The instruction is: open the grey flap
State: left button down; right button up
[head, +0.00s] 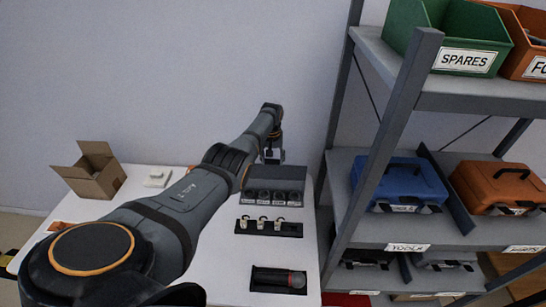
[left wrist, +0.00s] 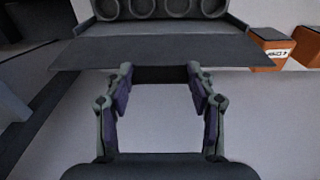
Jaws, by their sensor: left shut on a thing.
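A dark grey box (head: 272,199) with several round fittings along its front stands on the white table in the head view. In the left wrist view, a wide dark grey panel, which looks like the grey flap (left wrist: 160,52), crosses the top, with round fittings (left wrist: 143,8) beyond it. My left gripper (left wrist: 160,74) has its fingertips at the panel's near edge, shut on a dark part of it between them. In the head view the left gripper (head: 273,155) is at the box's rear top edge, its fingertips partly hidden. My right gripper is not in view.
A white table (head: 215,270) carries an open cardboard box (head: 92,180), a small white item (head: 156,178), a black tray with several pale-topped pieces (head: 268,228) and a microphone in a black tray (head: 278,280). A shelf rack (head: 385,130) with bins and cases stands close at right.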

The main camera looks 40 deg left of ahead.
pick_arm(q)
jog(key=shift+w+a+r, duration=0.25)
jog(key=shift+w+a, duration=0.15)
jog(key=shift+w, duration=0.3)
jog(key=c, duration=0.8)
grip_release()
jog(key=o, duration=0.4)
jog(key=shift+f, duration=0.15)
jog(key=shift+c, duration=0.2)
notch_tip(320, 180, up, 12)
jog(key=s, duration=0.1)
jog(key=shift+d, duration=0.3)
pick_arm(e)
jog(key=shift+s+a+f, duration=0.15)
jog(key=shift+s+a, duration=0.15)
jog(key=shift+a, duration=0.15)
